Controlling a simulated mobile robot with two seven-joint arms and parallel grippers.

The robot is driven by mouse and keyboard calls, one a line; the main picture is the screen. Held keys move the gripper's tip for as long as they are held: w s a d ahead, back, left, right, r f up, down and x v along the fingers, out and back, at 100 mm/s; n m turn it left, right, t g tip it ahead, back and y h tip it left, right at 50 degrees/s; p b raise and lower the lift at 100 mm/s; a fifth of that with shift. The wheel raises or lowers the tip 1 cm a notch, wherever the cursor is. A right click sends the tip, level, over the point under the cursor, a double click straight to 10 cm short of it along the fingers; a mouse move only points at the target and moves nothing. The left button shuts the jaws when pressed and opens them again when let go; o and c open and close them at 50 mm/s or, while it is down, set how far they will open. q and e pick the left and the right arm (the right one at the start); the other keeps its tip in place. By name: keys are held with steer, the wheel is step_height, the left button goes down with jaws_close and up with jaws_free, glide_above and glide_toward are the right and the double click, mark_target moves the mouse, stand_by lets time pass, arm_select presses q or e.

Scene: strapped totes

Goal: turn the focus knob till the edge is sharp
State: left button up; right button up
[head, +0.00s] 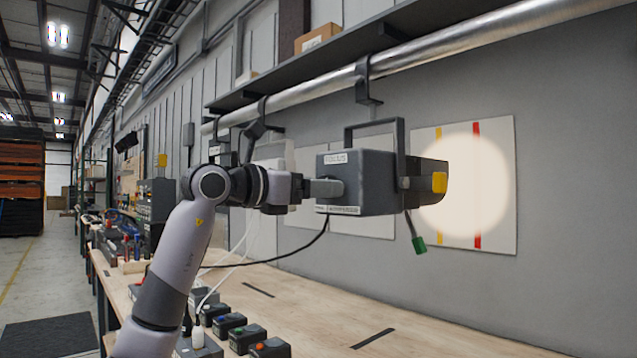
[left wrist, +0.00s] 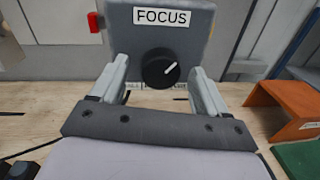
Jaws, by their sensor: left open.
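A dark grey spotlight (head: 362,180) hangs by its yoke from the pipe. It throws a round pale light spot (head: 464,190) on the wall panel; the spot's edge looks slightly soft. The black focus knob (left wrist: 161,68) is on the lamp's back face under a FOCUS label, its white pointer aimed up and right. My left gripper (left wrist: 160,82) is open, one finger on each side of the knob, with visible gaps. In the head view my left gripper (head: 322,188) is at the lamp's back and hides the knob. My right gripper is not in view.
A white panel (head: 503,140) with yellow and red stripes is on the grey wall. A green-tipped handle (head: 419,245) hangs under the lamp. A cable (head: 290,257) droops below it. The wooden bench (head: 300,300) holds several small button boxes (head: 228,323) at front left.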

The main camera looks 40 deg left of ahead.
arm_select(q)
steer(key=shift+w+d, duration=0.1)
steer(key=shift+w, duration=0.4)
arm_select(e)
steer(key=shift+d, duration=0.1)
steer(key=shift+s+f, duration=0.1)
arm_select(q)
steer(key=shift+c, duration=0.9)
steer(key=c, duration=0.9)
steer(key=shift+o, duration=0.2)
steer(key=m+p, duration=0.2)
steer(key=m, duration=0.2)
steer(key=shift+p, duration=0.4)
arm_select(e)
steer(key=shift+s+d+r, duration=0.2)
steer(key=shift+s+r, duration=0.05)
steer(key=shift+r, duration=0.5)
arm_select(q)
steer(key=o, duration=1)
steer(key=shift+o, duration=0.2)
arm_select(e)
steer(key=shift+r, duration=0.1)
